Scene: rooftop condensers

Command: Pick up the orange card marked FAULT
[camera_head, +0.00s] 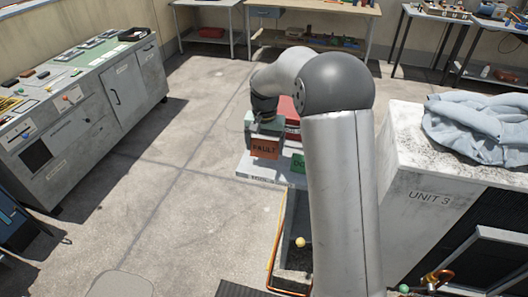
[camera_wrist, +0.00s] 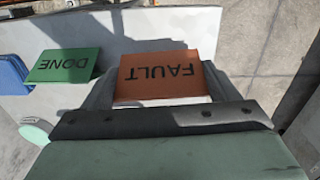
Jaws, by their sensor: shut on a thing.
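The orange card (camera_wrist: 163,72) marked FAULT is between the two fingers of my gripper (camera_wrist: 160,92) in the wrist view, with its lettering upside down there. My gripper is shut on it. The card also shows in the head view (camera_head: 265,148), upright and facing the camera, at the end of my arm over a pale board (camera_head: 262,176). My arm hides part of the board and what lies behind it.
A green card (camera_wrist: 65,66) marked DONE stands beside the orange card, with a blue thing (camera_wrist: 13,75) near it. A cabinet marked UNIT 3 (camera_head: 430,197) with a grey cloth stands right. A control console (camera_head: 75,120) stands left. Open floor lies between.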

